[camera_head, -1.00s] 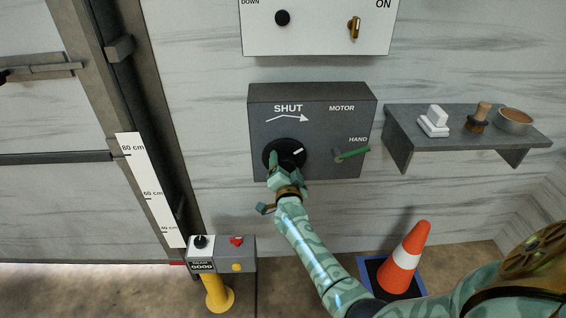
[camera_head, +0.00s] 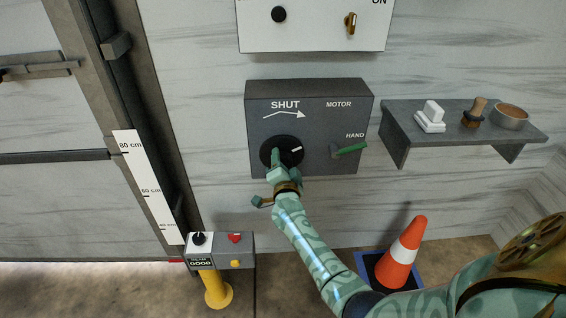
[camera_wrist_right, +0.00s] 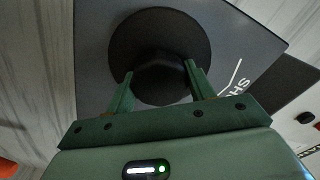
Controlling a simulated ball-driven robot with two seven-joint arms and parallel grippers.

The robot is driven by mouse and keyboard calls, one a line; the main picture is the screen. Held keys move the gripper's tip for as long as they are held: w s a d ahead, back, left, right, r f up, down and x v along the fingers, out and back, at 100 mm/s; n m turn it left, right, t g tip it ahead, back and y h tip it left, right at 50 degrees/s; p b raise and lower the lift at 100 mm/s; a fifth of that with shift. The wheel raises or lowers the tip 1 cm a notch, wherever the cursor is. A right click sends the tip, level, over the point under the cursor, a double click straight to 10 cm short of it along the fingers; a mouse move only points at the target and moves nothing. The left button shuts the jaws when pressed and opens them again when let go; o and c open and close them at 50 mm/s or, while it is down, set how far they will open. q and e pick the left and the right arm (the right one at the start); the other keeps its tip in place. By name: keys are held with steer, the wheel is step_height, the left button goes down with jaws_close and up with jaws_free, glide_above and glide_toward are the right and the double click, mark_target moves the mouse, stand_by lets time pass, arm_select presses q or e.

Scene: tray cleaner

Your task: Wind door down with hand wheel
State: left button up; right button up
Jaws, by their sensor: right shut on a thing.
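The green lever (camera_head: 351,149) on the box lies by the word HAND. The door (camera_head: 50,205) is at the left, beside a white centimetre scale (camera_head: 151,187). My left gripper is out of view.
A yellow post (camera_head: 217,290) carries a small control box (camera_head: 238,262). An orange cone (camera_head: 402,258) stands under a grey shelf (camera_head: 400,118) with a brush and a bowl. A white panel (camera_head: 315,30) is above the wheel box.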

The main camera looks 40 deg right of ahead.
steer(key=m, duration=0.4)
steer(key=shift+f, duration=0.15)
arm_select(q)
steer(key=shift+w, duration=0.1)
arm_select(e)
steer(key=shift+m, duration=2.5)
steer(key=o, duration=1)
steer(key=shift+c, duration=0.2)
arm_select(q)
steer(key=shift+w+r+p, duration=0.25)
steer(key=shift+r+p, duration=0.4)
steer(key=shift+p, duration=0.05)
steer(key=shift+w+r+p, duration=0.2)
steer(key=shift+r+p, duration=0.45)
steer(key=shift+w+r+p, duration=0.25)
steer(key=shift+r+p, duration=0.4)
steer(key=shift+p, duration=0.05)
arm_select(e)
steer(key=v, duration=1.6)
steer(key=shift+s+a, duration=0.2)
steer(key=shift+f, duration=0.1)
